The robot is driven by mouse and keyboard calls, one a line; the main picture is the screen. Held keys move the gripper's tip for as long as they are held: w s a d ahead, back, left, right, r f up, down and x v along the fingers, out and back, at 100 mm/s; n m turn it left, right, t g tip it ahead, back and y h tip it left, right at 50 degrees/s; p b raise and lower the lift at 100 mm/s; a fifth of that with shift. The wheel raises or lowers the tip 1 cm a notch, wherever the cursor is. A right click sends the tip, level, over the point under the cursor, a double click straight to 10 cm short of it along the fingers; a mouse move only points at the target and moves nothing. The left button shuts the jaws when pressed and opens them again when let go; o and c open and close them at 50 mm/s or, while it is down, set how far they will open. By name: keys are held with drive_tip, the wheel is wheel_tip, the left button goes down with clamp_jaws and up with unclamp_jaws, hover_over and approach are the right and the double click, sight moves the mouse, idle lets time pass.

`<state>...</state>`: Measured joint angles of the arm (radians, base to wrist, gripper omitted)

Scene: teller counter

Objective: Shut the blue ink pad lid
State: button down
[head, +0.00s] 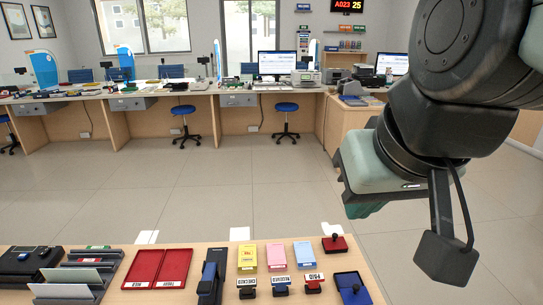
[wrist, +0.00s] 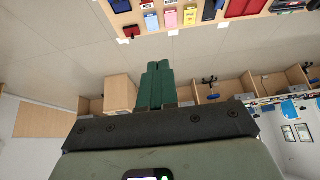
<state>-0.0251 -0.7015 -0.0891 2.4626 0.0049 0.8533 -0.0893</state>
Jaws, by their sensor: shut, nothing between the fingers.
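My gripper (head: 362,211) hangs in the air beyond the counter, above and right of the pad, apart from everything. In the wrist view its green fingers (wrist: 154,84) are together and empty.
On the near counter (head: 125,259) stand a red two-part tray (head: 157,268), a blue-and-black item (head: 209,275), yellow, pink and light blue pads, several stamps and a red item (head: 335,244). Open floor separates it from the far desks. The counter also shows in the wrist view (wrist: 136,17).

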drive_tip(key=w+d+r, duration=0.1)
drive_tip(key=w+d, duration=0.3)
drive_tip(key=d, duration=0.2)
drive_tip(key=w+d+f+m+g+y, duration=0.2)
drive_tip(key=d+f+m, duration=0.25)
drive_tip(key=f, duration=0.35)
drive_tip(key=w+d+f+m+g+y, duration=0.1)
drive_tip(key=d+f+m+g+y, duration=0.15)
drive_tip(key=f+m, duration=0.4)
drive_tip(key=s+d+f+m+t+y, duration=0.1)
drive_tip(key=d+f+m+t+y, duration=0.2)
drive_tip(key=f, duration=0.5)
drive_tip(key=s+d+f+m+t+y, duration=0.1)
drive_tip(key=d+f+m+y, duration=0.15)
drive_tip(key=f+m, duration=0.4)
drive_tip(key=m+t+h, duration=0.3)
drive_tip(key=m+t, duration=0.7)
approach(366, 304)
drive_tip(key=s+d+r, duration=0.2)
drive_tip(key=s+r, duration=0.1)
drive_tip(key=shift+s+r, duration=0.15)
drive_tip(key=shift+s, duration=0.1)
drive_tip(key=shift+w+m, duration=0.15)
drive_tip(key=shift+m, duration=0.1)
drive_tip(key=x, duration=1.3)
drive_tip(key=shift+w+a, duration=0.2)
drive_tip(key=shift+a, duration=0.15)
